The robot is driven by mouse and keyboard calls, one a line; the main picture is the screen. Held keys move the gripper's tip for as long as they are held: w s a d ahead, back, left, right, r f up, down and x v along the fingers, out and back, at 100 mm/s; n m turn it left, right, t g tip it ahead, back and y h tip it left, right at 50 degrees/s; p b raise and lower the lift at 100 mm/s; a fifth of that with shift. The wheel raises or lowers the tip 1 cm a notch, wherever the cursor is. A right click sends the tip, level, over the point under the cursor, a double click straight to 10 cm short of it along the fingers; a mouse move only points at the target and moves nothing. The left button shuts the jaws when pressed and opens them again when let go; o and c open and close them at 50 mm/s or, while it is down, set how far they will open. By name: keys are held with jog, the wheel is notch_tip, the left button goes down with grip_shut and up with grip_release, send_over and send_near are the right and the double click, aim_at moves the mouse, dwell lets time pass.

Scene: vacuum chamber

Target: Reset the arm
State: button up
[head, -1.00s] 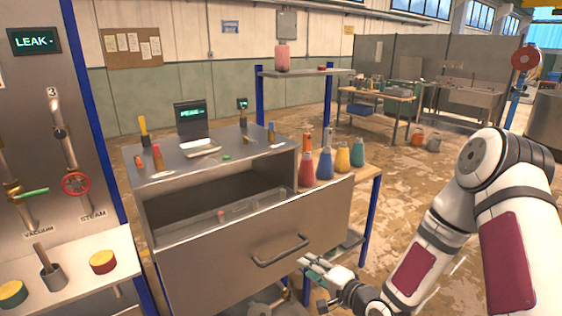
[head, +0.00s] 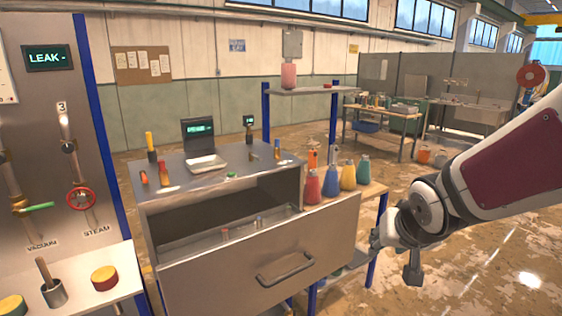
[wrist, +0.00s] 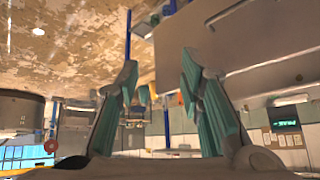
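My gripper (wrist: 158,68) is open and empty in the wrist view, with its two teal-padded fingers well apart. In the head view my arm comes in from the right, and the gripper end (head: 378,243) is just right of the open drawer (head: 235,272). Its fingers are mostly hidden there behind the wrist. The drawer has a dark bar handle (head: 285,263) and holds a few small items. The wrist view is upside down and shows a grey metal panel at its upper right.
A metal cabinet top (head: 215,168) carries a small terminal (head: 199,143) and several tools. Red (head: 313,188), blue, yellow and teal bottles stand on a wooden bench right of the cabinet, close behind my gripper. Open floor lies to the right.

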jog(key=s+a+r+n+g, duration=0.1)
jog(key=s+r, duration=0.2)
jog(key=s, duration=0.7)
jog(key=s+a+r+n+g, duration=0.1)
jog(key=s+r, duration=0.3)
jog(key=s, duration=0.6)
jog(key=shift+r+y, duration=0.2)
jog(key=shift+y, duration=0.2)
